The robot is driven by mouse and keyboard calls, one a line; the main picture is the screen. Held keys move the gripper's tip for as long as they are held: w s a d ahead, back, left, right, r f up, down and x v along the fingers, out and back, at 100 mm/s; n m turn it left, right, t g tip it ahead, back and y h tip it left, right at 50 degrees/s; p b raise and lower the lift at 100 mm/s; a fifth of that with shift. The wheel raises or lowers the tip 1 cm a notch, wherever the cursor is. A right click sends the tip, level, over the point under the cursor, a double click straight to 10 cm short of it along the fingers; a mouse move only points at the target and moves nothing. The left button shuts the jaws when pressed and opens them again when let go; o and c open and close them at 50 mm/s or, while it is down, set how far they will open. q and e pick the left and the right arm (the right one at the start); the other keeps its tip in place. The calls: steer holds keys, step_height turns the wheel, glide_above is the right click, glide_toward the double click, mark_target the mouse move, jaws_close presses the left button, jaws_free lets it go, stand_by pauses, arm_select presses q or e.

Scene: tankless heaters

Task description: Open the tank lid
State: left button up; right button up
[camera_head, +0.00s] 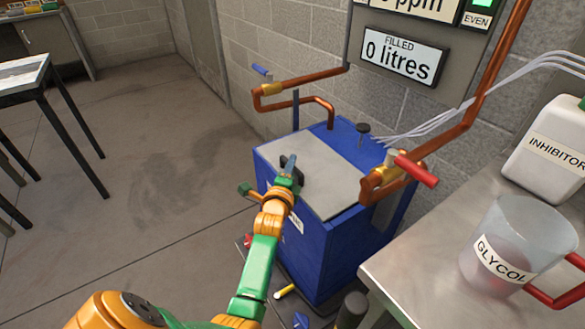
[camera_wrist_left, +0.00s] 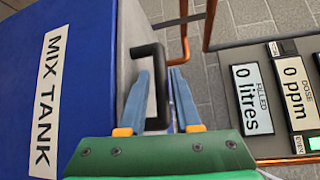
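The blue mix tank (camera_head: 335,245) stands against the wall, with its grey lid (camera_head: 322,170) lying flat and closed on top. A black handle (camera_head: 299,177) sits near the lid's left edge. My left gripper (camera_head: 288,162) is at this handle. In the left wrist view the bar of the black handle (camera_wrist_left: 157,100) shows between the two blue-grey fingers of my left gripper (camera_wrist_left: 160,72). The fingers are apart, with a visible gap beside the right finger. Whether a finger touches the handle is hard to tell. My right gripper is out of view.
Copper pipes (camera_head: 480,92) with a red-handled valve (camera_head: 417,171) run close above the tank's right side. A steel bench (camera_head: 412,262) at right holds a glycol jug (camera_head: 519,238) and an inhibitor bottle (camera_head: 551,150). The floor at left is clear up to a table (camera_head: 24,84).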

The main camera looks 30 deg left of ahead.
arm_select(q)
steer(key=shift+w+a, duration=0.15)
steer(key=shift+w, duration=0.1)
jaws_close()
stand_by(1.3)
